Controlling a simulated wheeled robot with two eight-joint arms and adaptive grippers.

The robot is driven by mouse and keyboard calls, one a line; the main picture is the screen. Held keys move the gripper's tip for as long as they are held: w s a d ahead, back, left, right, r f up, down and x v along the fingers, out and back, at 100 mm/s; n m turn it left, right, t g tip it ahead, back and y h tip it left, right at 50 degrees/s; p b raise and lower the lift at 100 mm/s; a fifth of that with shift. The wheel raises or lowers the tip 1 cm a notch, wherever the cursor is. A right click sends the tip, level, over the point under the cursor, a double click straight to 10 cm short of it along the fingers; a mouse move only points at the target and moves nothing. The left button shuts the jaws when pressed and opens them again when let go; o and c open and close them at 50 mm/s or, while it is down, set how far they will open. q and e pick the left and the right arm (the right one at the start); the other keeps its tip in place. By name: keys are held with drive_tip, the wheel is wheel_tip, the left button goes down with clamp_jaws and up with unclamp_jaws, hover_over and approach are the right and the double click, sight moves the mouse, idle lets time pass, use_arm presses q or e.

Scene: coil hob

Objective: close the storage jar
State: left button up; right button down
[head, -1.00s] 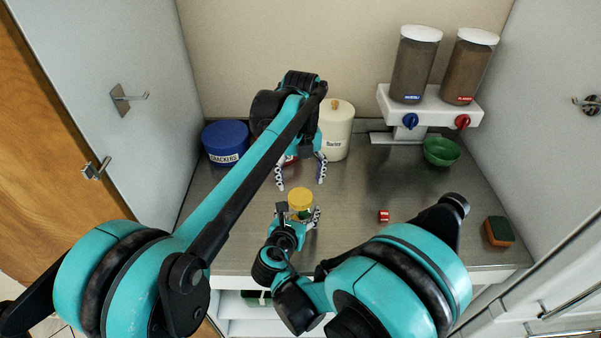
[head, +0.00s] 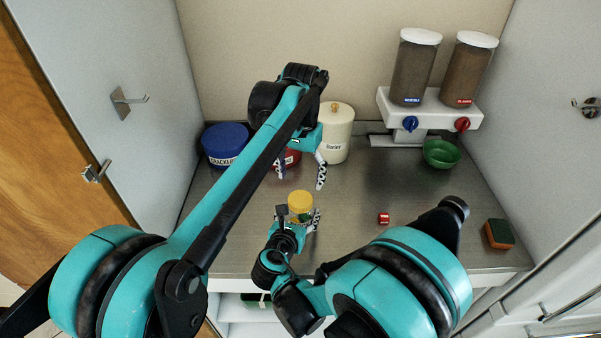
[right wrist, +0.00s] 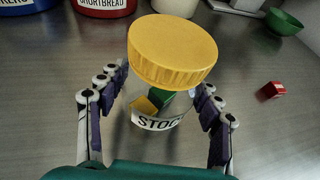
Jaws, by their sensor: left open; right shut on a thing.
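The storage jar (right wrist: 160,113) is clear, with a label reading "STOC" in part and yellow and green pieces inside. Its ribbed yellow lid (right wrist: 173,48) sits on top; I cannot tell whether it is screwed tight. The lid also shows in the head view (head: 300,201). My right gripper (right wrist: 161,84) is shut on the jar, with a finger on each side of its body below the lid. My left gripper (head: 301,177) is open and empty, fingers pointing down, behind the jar in the head view.
Behind stand a blue crackers tin (head: 224,143), a red shortbread tin (head: 293,158), partly hidden by my left gripper, and a cream canister (head: 336,135). A small red block (head: 383,218), green bowl (head: 441,153) and sponge (head: 499,233) lie right.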

sight(300, 199)
use_arm(q)
drive_tip(key=n, duration=0.4)
drive_tip(key=shift+r+n, duration=0.15)
drive_tip(key=shift+n, duration=0.15)
drive_tip(key=n, duration=0.4)
drive_tip(key=shift+r+n, duration=0.2)
drive_tip(key=shift+n, duration=0.1)
drive_tip(key=shift+f, duration=0.1)
drive_tip(key=shift+f, duration=3.95)
drive_tip(key=c, duration=1.2)
drive_tip(key=m, duration=0.5)
drive_tip(key=o, duration=1.3)
drive_tip(key=shift+c, duration=0.2)
